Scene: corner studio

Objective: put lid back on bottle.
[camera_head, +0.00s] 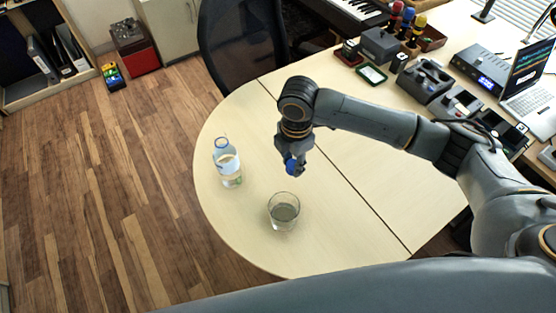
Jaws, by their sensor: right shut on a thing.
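A clear bottle (228,163) with a pale label stands upright near the left edge of the table. Its open neck shows no lid on it. My right gripper (293,166) is shut on a small blue lid (291,165). It holds the lid above the table, to the right of the bottle and apart from it. The fingers are small in the view and partly hide the lid. My left gripper is not in view.
A glass (284,211) stands on the table (240,233) below my right gripper in the picture. A black mesh chair (241,45) is behind the table. Boxes, a laptop (533,85) and other devices crowd the table's right side. The middle is clear.

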